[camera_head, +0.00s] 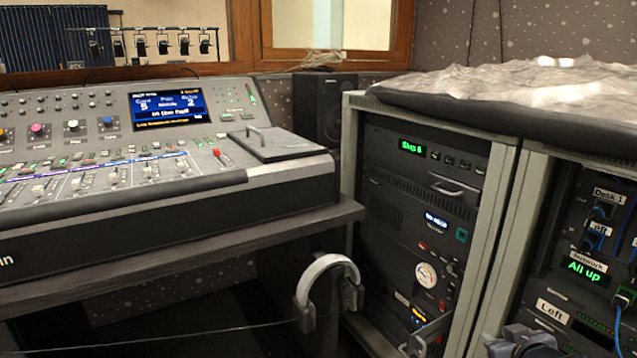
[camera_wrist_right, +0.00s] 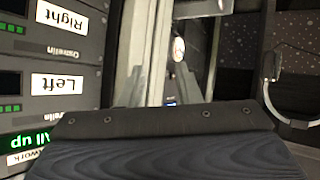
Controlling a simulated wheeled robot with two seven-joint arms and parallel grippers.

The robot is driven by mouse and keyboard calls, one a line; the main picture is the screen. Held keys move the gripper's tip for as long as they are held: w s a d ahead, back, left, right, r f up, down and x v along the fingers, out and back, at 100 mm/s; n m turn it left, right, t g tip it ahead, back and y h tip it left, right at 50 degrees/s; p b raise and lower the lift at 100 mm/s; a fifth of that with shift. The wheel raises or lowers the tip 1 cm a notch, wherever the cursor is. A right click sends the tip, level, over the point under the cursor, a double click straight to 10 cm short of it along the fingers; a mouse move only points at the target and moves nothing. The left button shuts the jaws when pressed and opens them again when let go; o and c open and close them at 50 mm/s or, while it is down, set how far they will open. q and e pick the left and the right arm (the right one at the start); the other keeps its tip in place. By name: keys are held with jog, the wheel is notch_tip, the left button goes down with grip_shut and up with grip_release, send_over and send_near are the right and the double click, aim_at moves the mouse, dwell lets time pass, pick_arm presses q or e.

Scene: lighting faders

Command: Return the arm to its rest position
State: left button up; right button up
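My right gripper (camera_head: 520,343) shows only in part at the bottom edge of the head view, in front of the right rack. No object is seen in the gripper. My left gripper is in neither view.
A lighting desk (camera_head: 130,215) with a lit screen stands at left. Headphones (camera_head: 330,262) hang at its table's edge (camera_head: 200,250). Equipment racks (camera_head: 505,170) stand close at right, with a panel labelled Left (camera_wrist_right: 57,84) near the wrist. A speaker (camera_head: 323,108) stands behind.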

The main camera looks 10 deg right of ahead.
jog(key=s+a+r+m+g+y+p, duration=0.2)
jog(key=s+a+g+y, duration=0.45)
jog(key=s+a, duration=1.45)
notch_tip(320, 180, up, 37)
jog(key=w+a+p, duration=0.1)
jog(key=p, duration=3.5)
jog(key=shift+r+n+t, duration=0.2)
jog(key=shift+n+t, duration=0.1)
jog(key=shift+t, duration=0.05)
jog(key=shift+f, duration=0.15)
